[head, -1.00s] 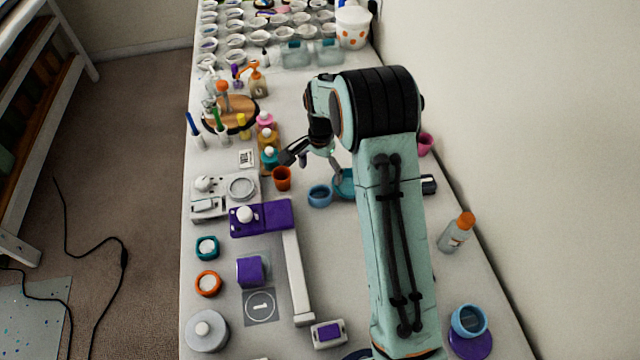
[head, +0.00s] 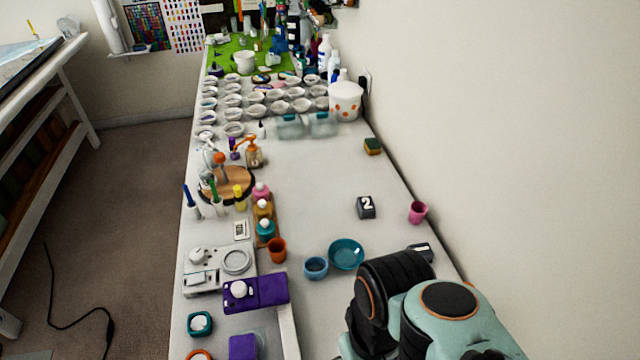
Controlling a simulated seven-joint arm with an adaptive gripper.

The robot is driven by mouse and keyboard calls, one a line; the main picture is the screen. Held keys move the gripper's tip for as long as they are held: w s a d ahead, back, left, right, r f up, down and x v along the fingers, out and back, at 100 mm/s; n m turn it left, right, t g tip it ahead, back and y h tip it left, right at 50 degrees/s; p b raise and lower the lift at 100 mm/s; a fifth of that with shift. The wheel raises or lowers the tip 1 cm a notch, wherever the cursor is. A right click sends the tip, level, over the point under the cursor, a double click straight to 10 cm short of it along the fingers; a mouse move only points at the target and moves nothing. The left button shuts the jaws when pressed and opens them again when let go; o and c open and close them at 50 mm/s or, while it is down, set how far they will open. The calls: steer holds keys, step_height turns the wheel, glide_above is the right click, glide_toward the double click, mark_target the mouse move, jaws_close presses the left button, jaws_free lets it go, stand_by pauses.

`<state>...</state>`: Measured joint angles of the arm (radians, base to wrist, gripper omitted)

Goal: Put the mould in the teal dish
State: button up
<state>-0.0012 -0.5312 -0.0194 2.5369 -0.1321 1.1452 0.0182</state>
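The teal dish (head: 346,262) is a shallow round bowl on the table. It looks empty apart from a pale glint inside. A small blue cup (head: 316,268) stands just left of it, close beside it. I cannot tell for sure which thing is the mould; a purple block (head: 243,346) at the bottom edge, partly cut off, may be it. My arm fills the lower right corner, right of and nearer than the dish. My gripper is not in view.
An orange cup (head: 277,250) and several bottles stand left of the dish. A purple-topped stand (head: 265,291) is nearer. A dark block marked 2 (head: 366,207) and a pink cup (head: 417,212) stand behind the dish. The table between the bottles and the dark block is clear.

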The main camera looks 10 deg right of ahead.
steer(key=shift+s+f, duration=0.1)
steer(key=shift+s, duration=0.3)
